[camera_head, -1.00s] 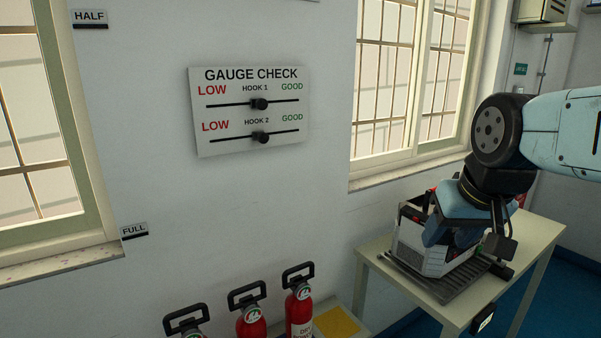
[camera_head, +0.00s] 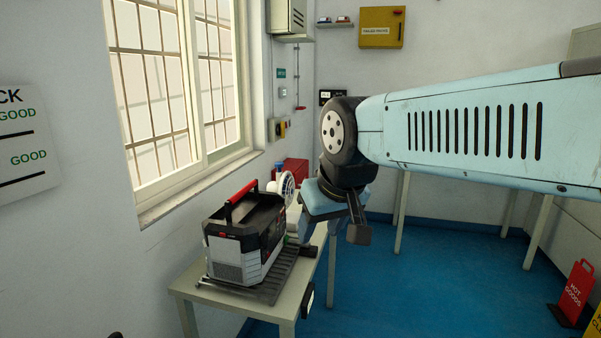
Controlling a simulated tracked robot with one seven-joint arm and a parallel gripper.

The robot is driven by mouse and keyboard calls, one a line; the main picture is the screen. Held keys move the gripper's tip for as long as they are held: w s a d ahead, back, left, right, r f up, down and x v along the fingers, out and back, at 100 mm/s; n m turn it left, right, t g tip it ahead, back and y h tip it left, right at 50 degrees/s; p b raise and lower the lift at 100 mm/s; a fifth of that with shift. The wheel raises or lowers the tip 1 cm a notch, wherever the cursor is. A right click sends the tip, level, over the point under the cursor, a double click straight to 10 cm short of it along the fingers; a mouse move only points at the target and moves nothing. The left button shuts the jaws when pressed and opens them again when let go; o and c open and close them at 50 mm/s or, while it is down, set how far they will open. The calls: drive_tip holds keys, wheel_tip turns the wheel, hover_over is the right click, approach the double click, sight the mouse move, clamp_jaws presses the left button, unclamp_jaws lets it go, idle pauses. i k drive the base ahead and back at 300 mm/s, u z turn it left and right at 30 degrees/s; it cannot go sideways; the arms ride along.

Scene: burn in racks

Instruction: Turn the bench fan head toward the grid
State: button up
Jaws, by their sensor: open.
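A small white round fan head (camera_head: 287,186) shows behind the black and grey box on the small table, partly hidden by that box and its handle. Which way it faces is hard to tell. A dark slatted rack (camera_head: 270,289) lies on the table under the box; I cannot tell whether it is the task's grid. Contact with anything there is not clear.
The box (camera_head: 233,256) with a red handle stands on the pale table (camera_head: 190,290), against the wall below the window. A red case (camera_head: 294,171) sits behind. Blue floor (camera_head: 400,280) is clear to the right, up to a red sign (camera_head: 575,292).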

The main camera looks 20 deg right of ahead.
sight(280, 187)
drive_tip(key=u, duration=0.55)
drive_tip(key=k, duration=0.35)
drive_tip(key=z, duration=0.85)
drive_tip(key=i, duration=1)
drive_tip(key=u, duration=0.1)
